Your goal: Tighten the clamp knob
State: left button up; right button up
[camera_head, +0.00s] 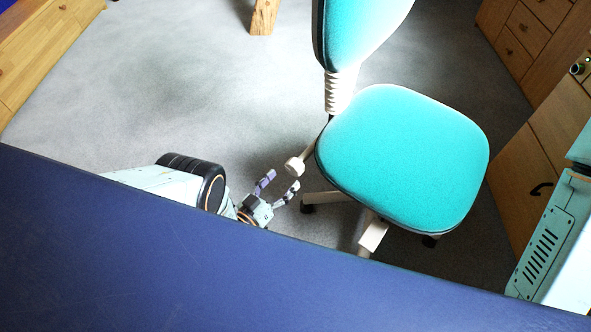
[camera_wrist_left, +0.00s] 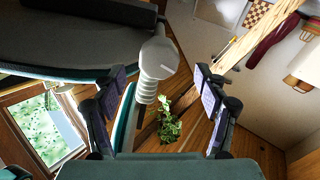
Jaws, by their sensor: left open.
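The pale clamp knob (camera_head: 294,167) sits at the end of a short rod beside the teal chair seat (camera_head: 405,160), near the foot of the ribbed backrest post (camera_head: 338,92). My left gripper (camera_head: 282,180) is open just below and left of the knob, its fingertips pointing up at it. In the left wrist view the knob (camera_wrist_left: 158,58) shows large and light grey between the two spread fingers of my left gripper (camera_wrist_left: 160,78). Neither finger visibly touches it there. The dark underside of the seat (camera_wrist_left: 55,45) lies at upper left. My right gripper is not in view.
A dark blue surface (camera_head: 200,265) crosses the front and hides part of the chair base (camera_head: 372,235). Wooden drawers (camera_head: 525,35) stand at upper right, and a wooden post foot (camera_head: 264,17) at the top. Grey carpet (camera_head: 150,90) left of the chair is clear.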

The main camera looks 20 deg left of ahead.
aim_at(291, 172)
pick_arm(q)
jog(key=b+x, duration=0.2)
jog(key=x, duration=0.4)
jog(key=shift+w+d, duration=0.15)
jog(key=shift+c, duration=0.5)
jog(key=c, duration=1.1)
